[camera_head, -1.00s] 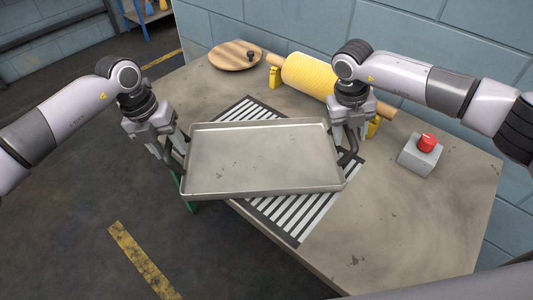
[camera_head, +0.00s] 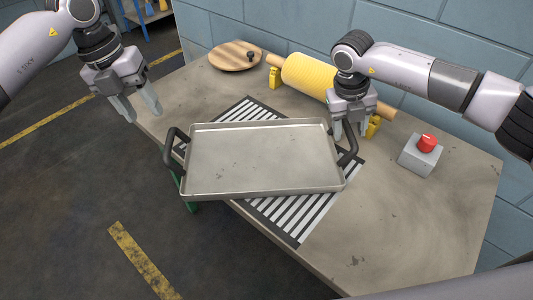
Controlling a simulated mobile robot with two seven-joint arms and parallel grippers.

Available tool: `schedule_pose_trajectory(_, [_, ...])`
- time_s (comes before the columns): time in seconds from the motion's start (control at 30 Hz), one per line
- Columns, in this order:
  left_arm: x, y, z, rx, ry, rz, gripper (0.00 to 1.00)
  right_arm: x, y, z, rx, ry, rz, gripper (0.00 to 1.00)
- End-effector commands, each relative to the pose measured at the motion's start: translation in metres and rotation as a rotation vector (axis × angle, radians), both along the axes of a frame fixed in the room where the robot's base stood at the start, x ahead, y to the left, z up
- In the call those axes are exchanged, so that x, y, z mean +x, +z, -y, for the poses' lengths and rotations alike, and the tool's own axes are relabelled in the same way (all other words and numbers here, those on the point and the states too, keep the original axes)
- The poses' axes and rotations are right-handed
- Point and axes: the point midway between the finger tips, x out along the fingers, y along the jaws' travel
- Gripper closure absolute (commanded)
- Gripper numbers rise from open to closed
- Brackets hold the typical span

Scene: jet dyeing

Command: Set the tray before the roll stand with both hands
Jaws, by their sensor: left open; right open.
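The grey metal tray (camera_head: 262,160) has a dark handle at each end. It rests on the table over the black-and-white striped mat (camera_head: 305,215), covering much of it, and its left end reaches past the table's front edge. The yellow roll (camera_head: 308,76) lies on its stand (camera_head: 275,77) behind the tray. My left gripper (camera_head: 143,117) is open and empty, up and left of the tray's left handle, clear of it. My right gripper (camera_head: 350,134) is open at the tray's right handle; whether it touches the handle is hard to tell.
A round wooden board (camera_head: 234,56) with a small dark knob lies at the back left of the table. A grey box with a red button (camera_head: 427,143) stands at the right. The table's front right (camera_head: 400,230) is bare. A blue block wall is behind.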

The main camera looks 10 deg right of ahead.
Motion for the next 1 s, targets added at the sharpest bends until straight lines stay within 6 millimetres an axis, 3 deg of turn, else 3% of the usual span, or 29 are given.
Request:
schedule_pose_trajectory(0.2, [0.000, 0.000, 0.000, 0.000, 0.000, 0.000, 0.51, 0.001, 0.049, -0.010, 0.001, 0.002, 0.006, 0.51])
schedule_pose_trajectory(0.43, [0.000, -0.001, 0.000, 0.000, 0.000, 0.000, 0.51, 0.001, 0.087, -0.017, 0.000, 0.001, 0.004, 0.51])
schedule_pose_trajectory(0.63, [0.000, -0.001, 0.000, 0.000, 0.000, 0.000, 0.51, 0.001, 0.100, -0.019, 0.000, -0.001, 0.001, 0.51])
schedule_pose_trajectory(1.0, [0.000, -0.001, 0.000, 0.000, 0.000, 0.000, 0.51, 0.001, 0.100, -0.020, 0.000, 0.000, 0.001, 0.51])
